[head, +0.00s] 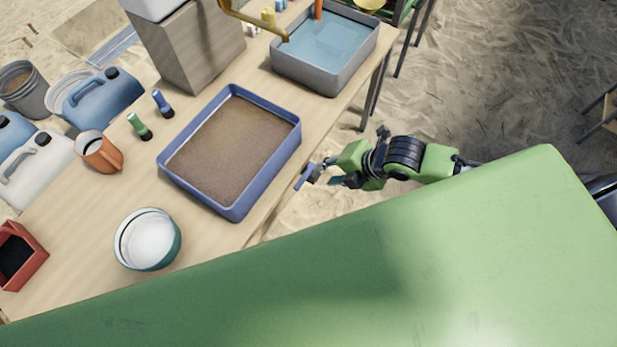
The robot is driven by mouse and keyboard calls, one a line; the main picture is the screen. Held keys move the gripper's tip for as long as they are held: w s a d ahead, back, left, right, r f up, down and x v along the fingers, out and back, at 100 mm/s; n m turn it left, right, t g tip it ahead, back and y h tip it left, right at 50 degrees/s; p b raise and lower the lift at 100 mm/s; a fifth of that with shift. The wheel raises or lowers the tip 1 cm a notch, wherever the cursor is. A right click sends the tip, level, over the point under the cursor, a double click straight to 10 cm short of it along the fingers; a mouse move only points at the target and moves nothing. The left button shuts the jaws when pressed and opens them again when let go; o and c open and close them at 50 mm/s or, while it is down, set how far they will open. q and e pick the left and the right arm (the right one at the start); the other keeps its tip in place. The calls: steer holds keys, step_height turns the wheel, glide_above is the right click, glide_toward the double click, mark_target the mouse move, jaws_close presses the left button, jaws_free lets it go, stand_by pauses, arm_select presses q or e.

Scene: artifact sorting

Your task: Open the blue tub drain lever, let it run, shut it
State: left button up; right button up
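The blue tub (292,142) sits on the wooden table near its right edge, with flat brown, murky contents in it. A small blue piece (303,179), which looks like the drain lever, shows just off the tub's lower right side, past the table edge. My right gripper (322,175) comes in from the right at that piece, its fingertips close to it. I cannot tell whether they touch it or how far apart they are. The outlet under the lever is hidden. My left gripper is out of view.
A grey tub (331,78) of bluish water stands at the table's far end under a yellow spout (255,22). A bowl (146,240), an orange mug (99,152) and a red box (21,257) stand left.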

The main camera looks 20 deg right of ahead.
mark_target(304, 179)
steer(key=x, duration=1)
steer(key=shift+w+a+f, duration=0.15)
steer(key=shift+a+f, duration=0.1)
steer(key=shift+a, duration=0.05)
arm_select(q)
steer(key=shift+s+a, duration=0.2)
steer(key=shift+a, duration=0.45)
arm_select(e)
steer(key=shift+f, duration=0.15)
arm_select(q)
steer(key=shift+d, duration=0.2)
arm_select(e)
steer(key=shift+c, duration=0.5)
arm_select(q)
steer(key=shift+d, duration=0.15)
arm_select(e)
jaws_close()
